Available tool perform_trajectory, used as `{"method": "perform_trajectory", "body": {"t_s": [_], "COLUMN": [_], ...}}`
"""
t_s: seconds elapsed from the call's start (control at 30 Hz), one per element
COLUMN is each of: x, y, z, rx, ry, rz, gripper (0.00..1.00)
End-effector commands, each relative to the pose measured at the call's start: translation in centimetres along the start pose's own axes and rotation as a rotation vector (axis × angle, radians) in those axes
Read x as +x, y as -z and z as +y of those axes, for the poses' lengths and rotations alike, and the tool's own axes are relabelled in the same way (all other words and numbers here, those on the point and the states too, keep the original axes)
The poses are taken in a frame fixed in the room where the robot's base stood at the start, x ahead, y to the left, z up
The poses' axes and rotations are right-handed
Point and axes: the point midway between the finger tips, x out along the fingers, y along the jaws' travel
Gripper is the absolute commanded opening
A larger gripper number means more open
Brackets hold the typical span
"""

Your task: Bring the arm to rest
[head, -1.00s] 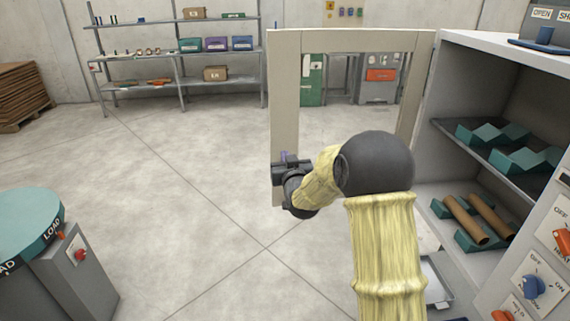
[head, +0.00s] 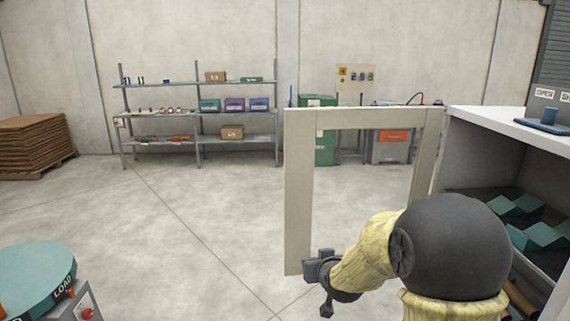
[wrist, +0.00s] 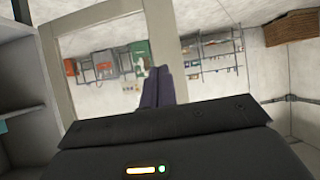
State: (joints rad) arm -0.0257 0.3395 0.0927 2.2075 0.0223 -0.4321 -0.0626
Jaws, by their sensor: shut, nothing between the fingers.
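My arm, in a yellow sleeve with a dark round joint, reaches in from the lower right of the head view. My gripper (head: 312,268) is at the free edge of the open cabinet door (head: 299,200), near its lower left corner; I cannot tell whether it touches the door. In the wrist view the fingers (wrist: 157,86) are together with nothing between them, and the door frame (wrist: 62,75) shows behind and to their left. The fingertips are hidden in the head view behind the wrist or the door edge.
The open cabinet (head: 535,130) with teal V-shaped rests (head: 535,233) stands close on the right. A round teal table marked LOAD (head: 35,275) is at lower left. Shelving (head: 160,112), a green cabinet (head: 322,150) and stacked brown sheets (head: 30,148) stand far back. The middle floor is clear.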

Motion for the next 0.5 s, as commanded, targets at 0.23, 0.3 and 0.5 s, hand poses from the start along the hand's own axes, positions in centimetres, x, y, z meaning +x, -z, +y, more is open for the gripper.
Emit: {"method": "perform_trajectory", "body": {"t_s": [0.23, 0.3, 0.5], "x": [-11.1, -14.5, -21.7], "y": [-6.1, -8.0, -12.2], "z": [2.0, 2.4, 2.7], "rx": [0.043, 0.061, 0.105], "ry": [-0.038, -0.048, -0.067], "rz": [-0.409, -0.523, -0.758], "gripper": [0.0, 0.0, 0.0]}}
